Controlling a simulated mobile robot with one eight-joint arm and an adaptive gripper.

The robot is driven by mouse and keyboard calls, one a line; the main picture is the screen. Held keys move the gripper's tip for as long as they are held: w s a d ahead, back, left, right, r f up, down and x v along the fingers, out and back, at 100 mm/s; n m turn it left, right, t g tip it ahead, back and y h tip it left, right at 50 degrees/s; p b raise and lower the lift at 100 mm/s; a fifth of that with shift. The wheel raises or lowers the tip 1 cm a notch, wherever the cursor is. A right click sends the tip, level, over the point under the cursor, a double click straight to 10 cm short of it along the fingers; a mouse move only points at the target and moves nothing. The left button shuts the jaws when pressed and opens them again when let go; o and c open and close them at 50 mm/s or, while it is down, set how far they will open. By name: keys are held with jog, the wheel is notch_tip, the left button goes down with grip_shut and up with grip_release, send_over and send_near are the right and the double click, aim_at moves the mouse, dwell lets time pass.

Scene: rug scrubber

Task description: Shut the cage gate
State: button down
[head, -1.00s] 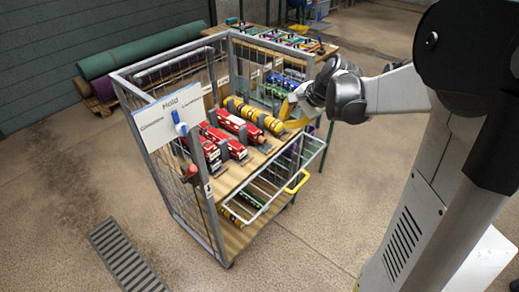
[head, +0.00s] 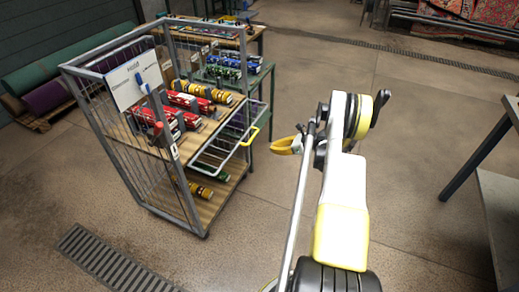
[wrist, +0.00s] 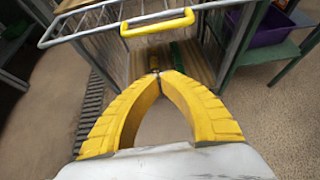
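The cage (head: 184,215) is a grey wire-mesh trolley with wooden shelves, left of centre in the head view. Its gate (head: 222,170) is a light metal frame with a yellow handle (head: 250,137), standing out from the cage's open side. The handle also shows at the top of the wrist view (wrist: 157,24), with the gate's wires (wrist: 85,25) beside it. My gripper (head: 285,146) has yellow fingers and is to the right of the handle, apart from it. In the wrist view its fingertips (wrist: 162,74) meet, with nothing seen between them.
Red and yellow rolls (head: 187,102) lie on the cage's upper shelf. A green table (head: 262,80) stands close behind the cage. Another table (head: 490,150) is at the right edge. A floor grate (head: 105,262) lies front left. The floor between cage and right table looks clear.

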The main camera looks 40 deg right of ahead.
jog(key=b+x, duration=0.4)
jog(key=x, duration=0.6)
jog(key=r, duration=0.2)
jog(key=r+b, duration=0.1)
jog(key=r, duration=0.1)
jog(key=shift+w+a, duration=0.1)
jog(key=shift+w, duration=0.15)
jog(key=shift+r, duration=0.15)
